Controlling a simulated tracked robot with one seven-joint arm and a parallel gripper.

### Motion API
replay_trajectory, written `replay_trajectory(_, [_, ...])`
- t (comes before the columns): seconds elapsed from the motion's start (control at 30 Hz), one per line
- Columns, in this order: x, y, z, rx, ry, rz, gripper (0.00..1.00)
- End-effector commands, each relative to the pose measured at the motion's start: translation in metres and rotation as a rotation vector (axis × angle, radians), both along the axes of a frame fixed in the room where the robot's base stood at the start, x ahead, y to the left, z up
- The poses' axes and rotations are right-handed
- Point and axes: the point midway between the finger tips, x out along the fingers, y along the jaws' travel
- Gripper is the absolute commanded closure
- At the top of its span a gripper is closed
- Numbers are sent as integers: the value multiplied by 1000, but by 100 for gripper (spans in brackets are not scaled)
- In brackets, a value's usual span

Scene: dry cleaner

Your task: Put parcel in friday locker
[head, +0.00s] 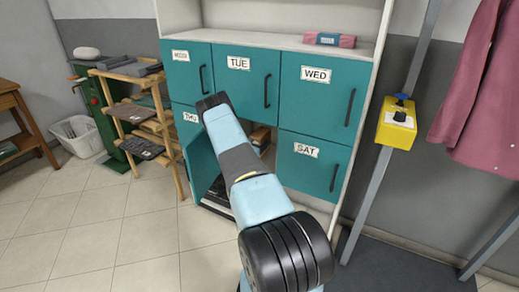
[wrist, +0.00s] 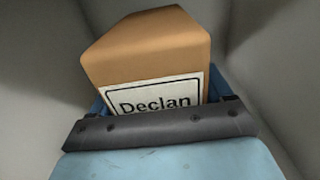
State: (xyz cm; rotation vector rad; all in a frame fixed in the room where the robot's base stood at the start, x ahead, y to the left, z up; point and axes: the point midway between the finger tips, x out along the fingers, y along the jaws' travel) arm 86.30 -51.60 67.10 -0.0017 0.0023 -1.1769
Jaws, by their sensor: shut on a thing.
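The parcel (wrist: 150,50), an orange-brown box with a white label reading "Declan", fills the middle of the wrist view. My gripper (wrist: 160,104) is shut on it; the blue fingers show at its sides. Plain grey surfaces surround it closely. In the head view my arm reaches toward an open locker (head: 262,152) below TUE, between THU and SAT; its label is not visible. The open locker's teal door (head: 203,162) swings out on the left. Something brown shows inside, but I cannot tell what it is. My arm hides the gripper there.
Closed lockers TUE (head: 245,85), WED (head: 318,100) and SAT (head: 308,172) surround the opening. A yellow control box (head: 396,125) is on a post at right.

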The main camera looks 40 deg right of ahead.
Motion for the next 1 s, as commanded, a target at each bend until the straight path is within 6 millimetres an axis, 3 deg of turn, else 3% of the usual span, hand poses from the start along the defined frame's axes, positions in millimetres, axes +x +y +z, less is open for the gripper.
replay_trajectory(0.2, [5, -6, -8, -1, -3, -1, 68])
replay_trajectory(0.43, [4, -6, -36, -1, -1, -1, 68])
replay_trajectory(0.67, [4, -5, -37, -1, -2, -1, 68])
replay_trajectory(0.7, [4, -5, -38, 0, 0, -1, 19])
replay_trajectory(0.9, [4, -5, -38, 0, -1, -1, 0])
replay_trajectory(1.0, [4, -6, -38, 0, -1, -1, 0])
